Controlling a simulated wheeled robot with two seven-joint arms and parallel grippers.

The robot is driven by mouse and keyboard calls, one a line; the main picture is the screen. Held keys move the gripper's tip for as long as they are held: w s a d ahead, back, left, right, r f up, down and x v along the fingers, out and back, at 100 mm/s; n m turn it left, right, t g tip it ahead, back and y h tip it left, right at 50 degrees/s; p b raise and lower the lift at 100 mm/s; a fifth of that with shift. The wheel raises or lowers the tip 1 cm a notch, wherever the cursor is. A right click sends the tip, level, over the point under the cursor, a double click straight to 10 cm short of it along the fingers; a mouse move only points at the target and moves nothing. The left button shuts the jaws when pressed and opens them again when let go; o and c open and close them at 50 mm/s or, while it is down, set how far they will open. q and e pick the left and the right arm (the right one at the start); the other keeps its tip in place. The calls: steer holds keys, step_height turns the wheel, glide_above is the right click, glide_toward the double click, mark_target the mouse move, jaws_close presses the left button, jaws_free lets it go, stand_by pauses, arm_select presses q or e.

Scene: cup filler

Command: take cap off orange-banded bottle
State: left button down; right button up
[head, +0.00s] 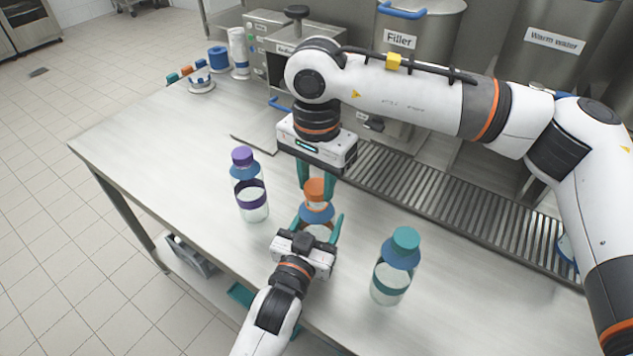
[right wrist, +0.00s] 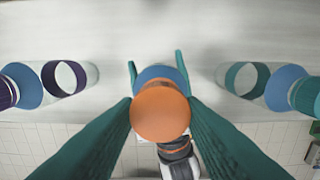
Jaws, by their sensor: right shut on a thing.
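The orange cap (head: 317,187) sits directly above the blue collar (head: 317,214) of the orange-banded bottle. I cannot tell whether there is a gap between them. My right gripper (head: 316,188) comes down from above, its teal fingers shut on the cap's two sides; the cap (right wrist: 160,110) also shows between them in the right wrist view. My left gripper (head: 318,222) reaches in from the front, one finger on each side of the bottle below the collar. Whether its fingers touch the bottle is unclear. The bottle's body and band are mostly hidden behind the left gripper.
A purple-capped bottle (head: 250,190) stands to the left and a teal-capped bottle (head: 393,275) to the right. Behind are a drain grate (head: 440,195) and the filler tank (head: 415,35). Small caps and containers (head: 200,75) stand at the back left. The table's left part is clear.

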mark_target(316, 186)
steer(key=shift+r, duration=0.3)
steer(key=shift+r, duration=2)
arm_select(q)
steer(key=shift+c, duration=1.6)
jaws_free()
steer(key=shift+s, duration=0.1)
